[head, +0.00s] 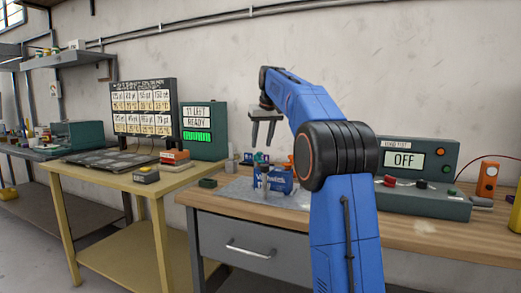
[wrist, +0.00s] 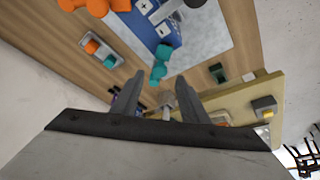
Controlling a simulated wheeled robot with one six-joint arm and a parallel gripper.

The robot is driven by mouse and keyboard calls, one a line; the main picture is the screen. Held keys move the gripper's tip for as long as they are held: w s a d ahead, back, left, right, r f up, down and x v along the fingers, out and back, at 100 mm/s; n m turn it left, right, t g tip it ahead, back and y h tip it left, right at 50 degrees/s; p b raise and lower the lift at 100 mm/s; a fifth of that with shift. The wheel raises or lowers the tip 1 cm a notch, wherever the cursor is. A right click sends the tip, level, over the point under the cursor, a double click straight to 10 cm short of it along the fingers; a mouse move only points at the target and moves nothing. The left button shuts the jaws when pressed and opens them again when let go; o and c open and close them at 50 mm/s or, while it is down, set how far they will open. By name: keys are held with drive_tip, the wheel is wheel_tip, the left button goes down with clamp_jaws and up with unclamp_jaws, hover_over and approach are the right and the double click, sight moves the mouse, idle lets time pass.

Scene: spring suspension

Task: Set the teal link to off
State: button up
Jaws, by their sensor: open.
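The teal link (head: 260,157) shows as a small teal part at the top of a blue unit (head: 276,180) on the wooden bench. In the wrist view the teal link (wrist: 160,63) juts from the edge of the blue unit (wrist: 150,22), which has white plus and minus style markings. My gripper (head: 263,138) hangs fingers down above the blue unit, apart from it. In the wrist view my gripper (wrist: 157,88) is open and empty, with the teal link just beyond its fingertips. I cannot tell the link's setting from its shape.
A green console (head: 425,165) with a display reading OFF stands at right on the bench. A grey mat (head: 236,190) lies under the blue unit. A tray (wrist: 98,47) holds orange and teal pieces. A yellow table (head: 110,175) at left carries a panel reading READY (head: 204,130).

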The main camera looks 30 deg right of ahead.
sight(260, 153)
drive_tip(key=shift+x, duration=1.95)
clamp_jaws()
